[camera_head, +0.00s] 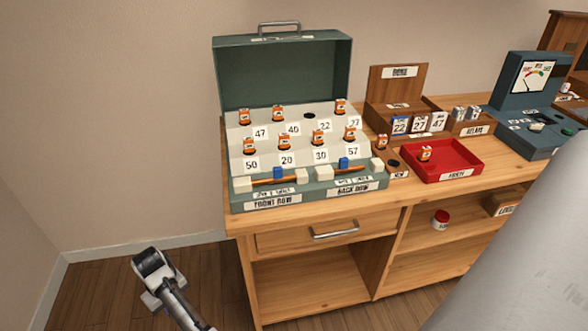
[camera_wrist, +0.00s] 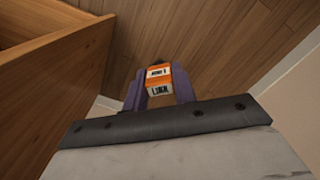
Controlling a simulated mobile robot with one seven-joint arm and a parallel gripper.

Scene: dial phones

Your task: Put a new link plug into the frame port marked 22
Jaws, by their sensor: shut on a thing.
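In the wrist view, my gripper (camera_wrist: 158,95) is shut on an orange and white link plug (camera_wrist: 158,77), its label facing the camera. In the head view, my gripper (camera_head: 150,262) is low at the left, in front of the cabinet and away from the frame; the plug in it cannot be made out there. The green frame case (camera_head: 230,185) stands open on the cabinet. Its port marked 22 (camera_head: 309,115) is a dark empty hole in the back row, with the 22 label (camera_head: 325,125) beside it. Ports 47, 40 and 27 hold orange plugs.
The front row also holds several plugs. White and blue blocks (camera_head: 343,164) lie along the case's front. Right of it are a plug (camera_head: 382,141) near the NEW label, a red tray (camera_head: 470,163) with a plug, a wooden card box (camera_head: 385,108) and a meter (camera_head: 538,75).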

